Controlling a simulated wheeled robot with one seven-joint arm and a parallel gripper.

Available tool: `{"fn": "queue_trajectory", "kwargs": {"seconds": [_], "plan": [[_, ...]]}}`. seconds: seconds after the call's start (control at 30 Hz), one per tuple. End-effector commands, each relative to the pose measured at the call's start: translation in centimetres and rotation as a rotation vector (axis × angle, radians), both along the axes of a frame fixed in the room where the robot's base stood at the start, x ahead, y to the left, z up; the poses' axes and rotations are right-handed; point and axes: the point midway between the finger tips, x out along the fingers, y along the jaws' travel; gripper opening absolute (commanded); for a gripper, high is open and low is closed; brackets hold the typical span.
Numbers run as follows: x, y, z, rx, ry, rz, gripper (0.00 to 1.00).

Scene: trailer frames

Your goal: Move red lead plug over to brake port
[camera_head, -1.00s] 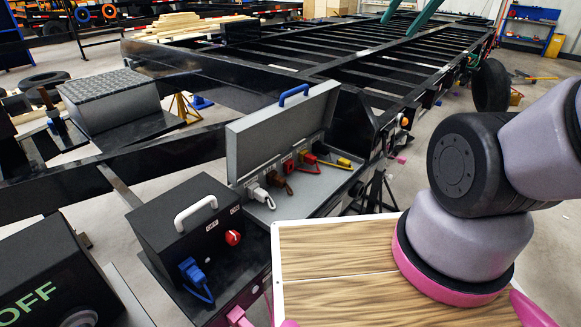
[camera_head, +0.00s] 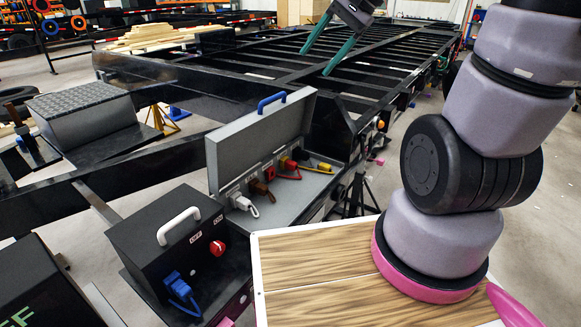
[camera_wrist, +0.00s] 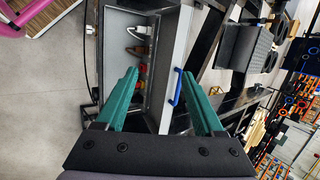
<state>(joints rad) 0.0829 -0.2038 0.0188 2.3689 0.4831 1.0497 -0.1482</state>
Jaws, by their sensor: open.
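The red lead plug (camera_head: 287,163) sits at the inner wall of the open grey box (camera_head: 259,141), with its red lead looping onto the box floor. It also shows, small, in the wrist view (camera_wrist: 141,71), partly behind a finger. White (camera_head: 243,203), brown (camera_head: 262,189) and yellow (camera_head: 322,168) plugs are in the same row. Small labels sit by the sockets, but I cannot read them, so I cannot tell which is the brake port. My gripper (camera_head: 314,63), with two green fingers, is open and empty above and beyond the box, apart from the plugs.
The box's raised lid (camera_wrist: 178,62) with a blue handle (camera_head: 272,103) stands up behind the plugs. A black switch box (camera_head: 173,240) with a red knob and a blue plug (camera_head: 179,287) is at front left. The black trailer frame extends behind.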

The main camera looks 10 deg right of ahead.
Motion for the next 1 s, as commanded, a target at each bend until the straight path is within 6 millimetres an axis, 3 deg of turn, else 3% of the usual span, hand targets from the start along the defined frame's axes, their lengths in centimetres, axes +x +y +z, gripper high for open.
{"fn": "queue_trajectory", "kwargs": {"seconds": [0.2, 0.37, 0.6, 0.8, 1.0], "plan": [[6.6, 1.9, -5.7, 0.273, 0.222, -0.15, 0.7], [11.4, 2.3, -10.7, 0.466, 0.352, -0.298, 0.7], [17.7, 1.1, -20.5, 0.724, 0.5, -0.573, 0.7], [20.6, -1.3, -30.1, 0.884, 0.573, -0.828, 0.7], [21.2, -3.7, -38.8, 0.982, 0.607, -1.057, 0.7]]}}
